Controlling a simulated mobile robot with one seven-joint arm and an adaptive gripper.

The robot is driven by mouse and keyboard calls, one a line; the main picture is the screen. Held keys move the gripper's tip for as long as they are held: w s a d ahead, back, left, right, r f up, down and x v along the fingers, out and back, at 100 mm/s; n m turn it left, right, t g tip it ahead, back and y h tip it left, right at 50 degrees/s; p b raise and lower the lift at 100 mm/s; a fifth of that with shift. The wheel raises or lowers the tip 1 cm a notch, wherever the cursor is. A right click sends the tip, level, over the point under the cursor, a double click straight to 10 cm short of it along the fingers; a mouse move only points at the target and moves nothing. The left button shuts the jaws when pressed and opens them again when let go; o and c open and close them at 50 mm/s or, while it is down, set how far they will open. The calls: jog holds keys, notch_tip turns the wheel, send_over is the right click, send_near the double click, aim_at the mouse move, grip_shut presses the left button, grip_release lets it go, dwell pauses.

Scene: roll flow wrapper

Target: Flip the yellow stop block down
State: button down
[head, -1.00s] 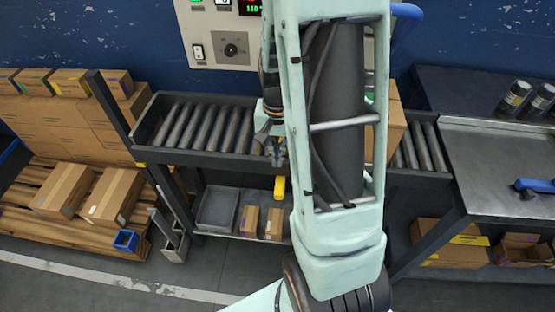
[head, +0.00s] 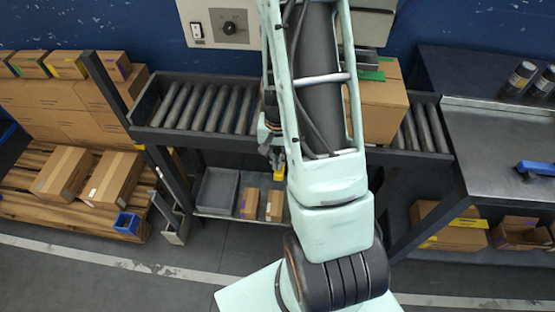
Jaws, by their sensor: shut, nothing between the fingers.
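The yellow stop block (head: 279,172) shows as a small yellow piece just below the front rail of the roller conveyor, left of my upper arm. It appears to hang downward, but its hinge is hidden, so its exact angle is hard to tell. My gripper (head: 274,157) is a small dark shape at the conveyor's front edge, directly above and beside the block. It is shut with nothing in it. Whether its fingertips touch the block cannot be told. My arm covers the middle of the conveyor.
The roller conveyor (head: 148,131) runs across the back, with a large carton (head: 383,108) on it right of my arm. A steel table (head: 500,135) stands at right. Cartons on a pallet (head: 40,212) stand at left. A grey bin (head: 217,192) and small boxes sit on the lower shelf.

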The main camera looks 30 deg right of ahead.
jog(key=shift+f, duration=0.1)
notch_tip(320, 180, down, 4)
jog(key=b, duration=0.3)
dwell(0.3)
jog(key=shift+r+p, duration=0.3)
jog(key=shift+r, duration=0.3)
notch_tip(320, 180, up, 13)
jog(key=p, duration=0.3)
jog(key=shift+r, duration=0.1)
